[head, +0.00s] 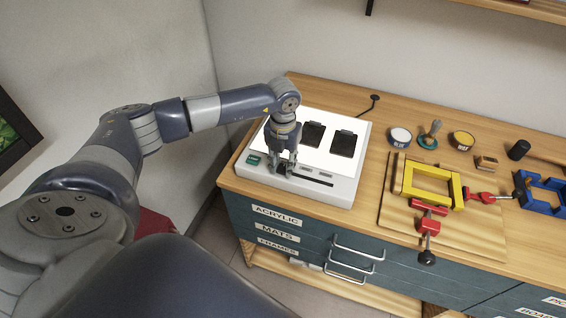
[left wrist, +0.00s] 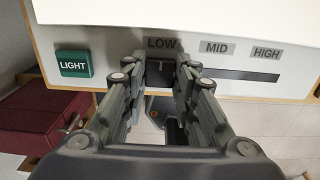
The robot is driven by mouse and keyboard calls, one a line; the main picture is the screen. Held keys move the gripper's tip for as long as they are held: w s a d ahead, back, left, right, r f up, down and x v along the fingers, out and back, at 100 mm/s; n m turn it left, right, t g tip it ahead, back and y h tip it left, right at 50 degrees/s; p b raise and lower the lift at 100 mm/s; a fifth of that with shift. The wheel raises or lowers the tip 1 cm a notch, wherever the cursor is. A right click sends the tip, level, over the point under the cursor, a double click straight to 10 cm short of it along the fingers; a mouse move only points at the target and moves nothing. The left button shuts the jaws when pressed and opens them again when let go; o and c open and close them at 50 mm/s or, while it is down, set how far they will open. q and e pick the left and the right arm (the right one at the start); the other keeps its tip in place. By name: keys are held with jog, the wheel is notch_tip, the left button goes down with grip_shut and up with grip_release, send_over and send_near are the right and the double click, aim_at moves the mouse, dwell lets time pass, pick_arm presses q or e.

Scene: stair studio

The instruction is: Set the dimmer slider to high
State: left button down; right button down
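The lightbox (head: 349,192) stands on the bench with its top panel lit white. Its front strip carries the dimmer slot (left wrist: 235,75), under the labels LOW (left wrist: 162,43), MID (left wrist: 216,48) and HIGH (left wrist: 266,53). The dark slider knob (left wrist: 160,75) is at the left end of the slot, below LOW. My left gripper (head: 284,168) points down at the strip. My right gripper is not in view.
A green LIGHT button (left wrist: 73,64) is left of the knob. Two dark rectangles (head: 313,134) (head: 344,144) lie on the lit panel. To the right are a yellow frame (head: 407,178), a red clamp (head: 429,216) and small tins (head: 400,137). The strip right of the knob is clear.

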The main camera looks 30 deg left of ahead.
aim_at(325, 184)
pick_arm(q)
jog(key=w+d+b, duration=0.1)
jog(key=d, duration=0.3)
jog(key=w+d+b, duration=0.1)
jog(key=d, duration=0.3)
jog(key=w+d+b, duration=0.1)
jog(key=d, duration=0.3)
jog(key=shift+b, duration=0.3)
jog(key=c, duration=1.7)
grip_release()
jog(key=o, duration=0.4)
jog(key=shift+d, duration=0.1)
jog(key=shift+r, duration=0.1)
notch_tip(325, 184, up, 12)
jog(key=shift+f, duration=0.1)
